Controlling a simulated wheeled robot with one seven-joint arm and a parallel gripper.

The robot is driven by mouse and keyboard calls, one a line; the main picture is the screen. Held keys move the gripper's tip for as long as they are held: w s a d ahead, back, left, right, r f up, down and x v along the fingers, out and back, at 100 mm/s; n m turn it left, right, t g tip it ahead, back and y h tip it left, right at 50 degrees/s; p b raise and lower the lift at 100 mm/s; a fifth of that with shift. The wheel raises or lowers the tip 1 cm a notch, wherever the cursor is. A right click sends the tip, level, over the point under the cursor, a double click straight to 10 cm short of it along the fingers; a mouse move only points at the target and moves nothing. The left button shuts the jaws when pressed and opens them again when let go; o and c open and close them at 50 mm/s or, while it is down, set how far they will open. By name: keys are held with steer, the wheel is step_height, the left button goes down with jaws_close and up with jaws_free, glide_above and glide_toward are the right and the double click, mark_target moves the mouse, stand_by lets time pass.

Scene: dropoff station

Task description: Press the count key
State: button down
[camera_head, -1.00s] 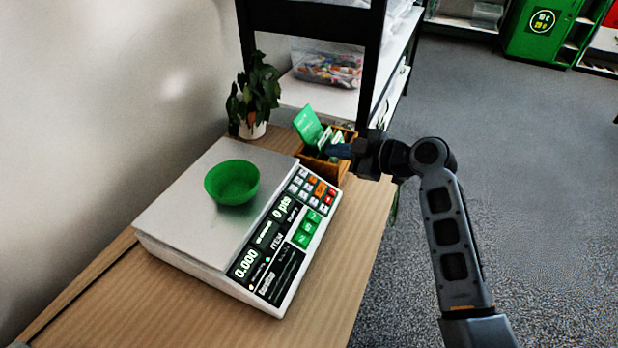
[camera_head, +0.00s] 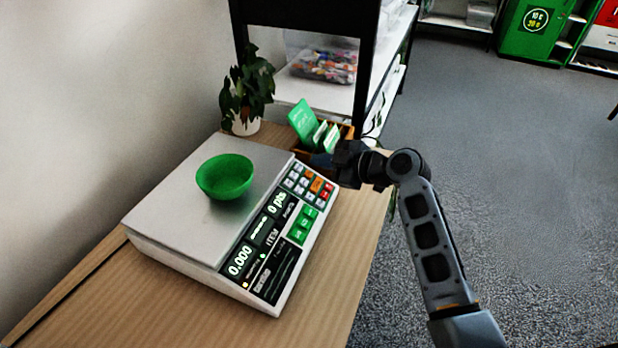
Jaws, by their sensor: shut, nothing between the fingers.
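A white counting scale (camera_head: 150,243) stands on the wooden table, with a flat silver pan and a green bowl (camera_head: 224,177) on the pan. Its slanted front panel has a dark display (camera_head: 238,262) reading 0.000 and 0 pts. Its keypad (camera_head: 308,187) has white, orange and red keys, with a block of green keys (camera_head: 302,224) below. The key labels are too small to read, so I cannot tell which is the count key. My gripper (camera_head: 318,161) is shut and empty, by the far right corner of the scale near the keypad. I cannot tell its height above the panel.
A wooden box with green and white cards (camera_head: 303,121) stands right behind my gripper. A potted plant (camera_head: 247,95) is at the back. A black-framed shelf (camera_head: 304,20) holds a clear bin (camera_head: 322,65). The table (camera_head: 350,235) right of the scale is clear.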

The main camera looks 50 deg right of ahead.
steer(key=shift+w+a+f+b, duration=0.1)
steer(key=shift+w+f+b, duration=0.1)
steer(key=shift+f+b, duration=0.25)
steer(key=shift+w+a+f+b, duration=0.1)
steer(key=shift+w+f+b, duration=0.1)
steer(key=shift+f, duration=0.4)
steer(key=shift+f, duration=0.1)
stand_by(1.3)
steer(key=shift+w+f+b, duration=0.15)
steer(key=shift+f+b, duration=0.15)
steer(key=shift+b, duration=0.35)
steer(key=shift+w+f+b, duration=0.15)
steer(key=shift+f+b, duration=0.15)
steer(key=shift+b, duration=0.2)
stand_by(0.4)
steer(key=shift+r, duration=0.1)
stand_by(0.3)
steer(key=shift+s+r+p, duration=0.3)
steer(key=shift+r, duration=0.3)
steer(key=r, duration=0.1)
steer(key=s+r+p, duration=0.1)
steer(key=r, duration=0.1)
steer(key=s+r+p, duration=0.1)
steer(key=shift+d+r, duration=0.3)
steer(key=shift+d, duration=0.1)
